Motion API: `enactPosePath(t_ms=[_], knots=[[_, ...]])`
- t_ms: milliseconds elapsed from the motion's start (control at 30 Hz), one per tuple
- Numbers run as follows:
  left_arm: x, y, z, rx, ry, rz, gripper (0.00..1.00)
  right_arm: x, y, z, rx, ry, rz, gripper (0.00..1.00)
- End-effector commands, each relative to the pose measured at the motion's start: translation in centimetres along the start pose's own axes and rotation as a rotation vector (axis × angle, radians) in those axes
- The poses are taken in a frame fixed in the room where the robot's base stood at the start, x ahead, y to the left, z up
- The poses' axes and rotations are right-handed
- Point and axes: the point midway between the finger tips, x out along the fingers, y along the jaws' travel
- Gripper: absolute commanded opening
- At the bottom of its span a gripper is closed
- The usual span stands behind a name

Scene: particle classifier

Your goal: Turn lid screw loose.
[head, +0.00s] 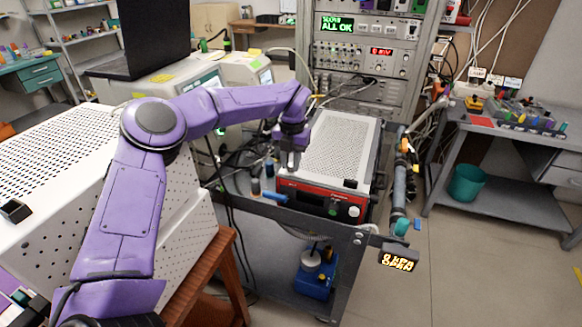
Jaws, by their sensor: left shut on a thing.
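The instrument box (342,142) with a perforated light lid and a red and dark front stands on a dark cart in the middle. My left gripper (291,163) points down at the lid's front left part. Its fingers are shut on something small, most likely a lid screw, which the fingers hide. I cannot tell whether it is still seated in the lid. A small black piece (351,184) sits at the lid's front right corner. My right gripper is not in view.
The cart (345,236) has loose tools and cables left of the box. A white perforated case (187,238) lies under my left arm. A rack (368,62) stands behind. Floor at the right front is clear.

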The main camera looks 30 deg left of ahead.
Motion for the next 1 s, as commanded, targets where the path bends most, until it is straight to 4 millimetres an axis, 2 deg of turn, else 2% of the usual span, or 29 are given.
enactPosePath(t_ms=[33, 1000], knots=[[0.4, 0.0, 0.0, -0.044, 0.000, 0.000, 0.00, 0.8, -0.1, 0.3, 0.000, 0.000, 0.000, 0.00], [0.5, 0.0, 0.0, -0.965, 0.020, -0.001, 0.00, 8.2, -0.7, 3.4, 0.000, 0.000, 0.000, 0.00]])
